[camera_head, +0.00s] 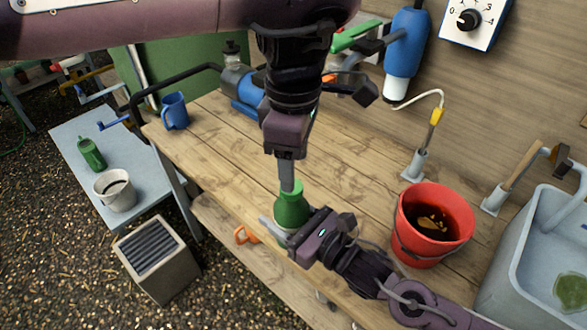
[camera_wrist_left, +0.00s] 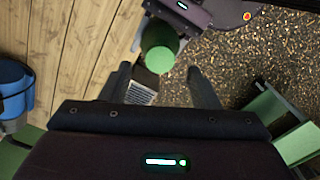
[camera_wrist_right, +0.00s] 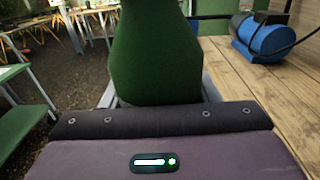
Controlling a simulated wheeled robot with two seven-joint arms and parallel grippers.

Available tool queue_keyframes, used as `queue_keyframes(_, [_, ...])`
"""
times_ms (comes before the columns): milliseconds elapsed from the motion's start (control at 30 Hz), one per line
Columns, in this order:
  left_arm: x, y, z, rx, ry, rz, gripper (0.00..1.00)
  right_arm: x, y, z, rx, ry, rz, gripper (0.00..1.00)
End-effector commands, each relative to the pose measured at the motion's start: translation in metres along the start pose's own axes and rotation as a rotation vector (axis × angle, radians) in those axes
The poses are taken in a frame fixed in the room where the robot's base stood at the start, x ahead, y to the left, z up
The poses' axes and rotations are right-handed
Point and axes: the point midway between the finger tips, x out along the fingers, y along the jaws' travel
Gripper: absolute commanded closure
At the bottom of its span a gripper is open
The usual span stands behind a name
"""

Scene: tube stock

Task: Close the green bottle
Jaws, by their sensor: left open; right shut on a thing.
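The green bottle (camera_head: 291,212) is upright near the front edge of the wooden workbench. My right gripper (camera_head: 280,233) is shut around its body, and the bottle (camera_wrist_right: 155,58) fills the middle of the right wrist view, its top cut off. My left gripper (camera_head: 288,188) points down just above the bottle top and hides part of it in the head view. In the left wrist view, the open fingers (camera_wrist_left: 159,72) stand apart, with the bottle's round, lighter green top (camera_wrist_left: 159,59) beyond and between their tips. I cannot tell whether that top is a separate cap.
A red bucket (camera_head: 408,238) stands right of the bottle on the workbench (camera_head: 350,170). A blue mug (camera_head: 174,111) and a blue machine (camera_head: 243,92) are farther back. A sink (camera_head: 520,270) is at the right.

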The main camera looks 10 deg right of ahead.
Motion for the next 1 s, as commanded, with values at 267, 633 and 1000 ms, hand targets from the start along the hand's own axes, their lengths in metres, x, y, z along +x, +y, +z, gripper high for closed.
queue_keyframes(267, [-0.001, 0.0, 0.0, -0.004, 0.0, -0.001, 0.48, 0.0, 0.0, 0.001, 0.0, -0.003, 0.0, 1.0])
queue_keyframes(633, [-0.007, 0.001, 0.001, -0.472, -0.001, 0.005, 0.48, 0.0, 0.0, 0.001, 0.0, -0.003, 0.0, 1.0])
queue_keyframes(1000, [-0.018, 0.002, 0.001, -1.287, -0.004, 0.007, 0.48, 0.0, 0.0, 0.001, 0.0, -0.002, 0.0, 1.0])
